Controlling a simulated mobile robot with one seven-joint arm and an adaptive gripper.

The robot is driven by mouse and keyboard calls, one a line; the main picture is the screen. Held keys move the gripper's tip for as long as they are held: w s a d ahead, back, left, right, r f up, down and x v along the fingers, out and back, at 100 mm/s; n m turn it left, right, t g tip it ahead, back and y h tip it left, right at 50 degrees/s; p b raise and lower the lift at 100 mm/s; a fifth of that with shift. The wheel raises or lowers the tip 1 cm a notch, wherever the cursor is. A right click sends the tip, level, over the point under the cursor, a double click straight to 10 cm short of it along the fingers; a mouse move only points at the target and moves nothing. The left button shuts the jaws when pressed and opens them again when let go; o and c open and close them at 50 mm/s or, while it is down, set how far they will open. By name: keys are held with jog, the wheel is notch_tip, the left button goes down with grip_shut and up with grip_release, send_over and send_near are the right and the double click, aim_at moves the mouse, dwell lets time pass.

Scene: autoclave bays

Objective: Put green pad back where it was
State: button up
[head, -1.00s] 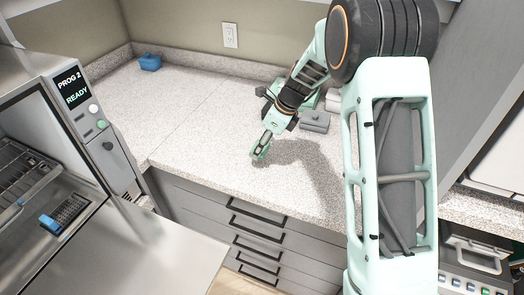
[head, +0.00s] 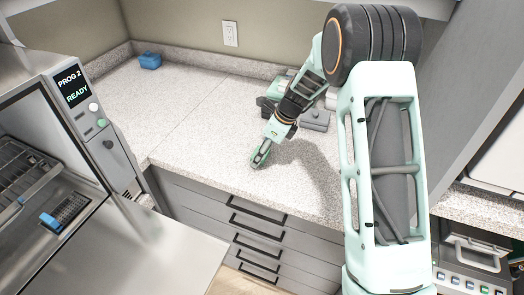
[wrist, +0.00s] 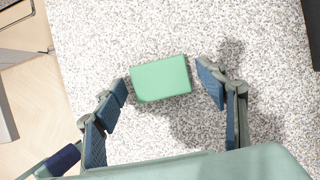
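The green pad (wrist: 160,78) is a small, flat-looking block. In the wrist view it lies over the speckled counter, between my gripper's two blue-padded fingers. My gripper (wrist: 164,86) is open, with a narrow gap on each side of the pad. In the head view my gripper (head: 260,158) points down near the front edge of the counter (head: 200,150). The pad cannot be made out clearly there, since the fingers cover that spot.
A grey block (head: 315,120) and green and grey equipment stand behind my arm. A blue item (head: 150,61) sits at the back left corner. The open autoclave (head: 75,100) with its door (head: 150,255) is at left.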

jog(key=shift+d+r, duration=0.1)
jog(key=shift+r, duration=0.3)
jog(key=v, duration=1.1)
jog(key=shift+r+b, duration=0.25)
jog(key=shift+b, duration=0.05)
jog(key=shift+d, duration=0.15)
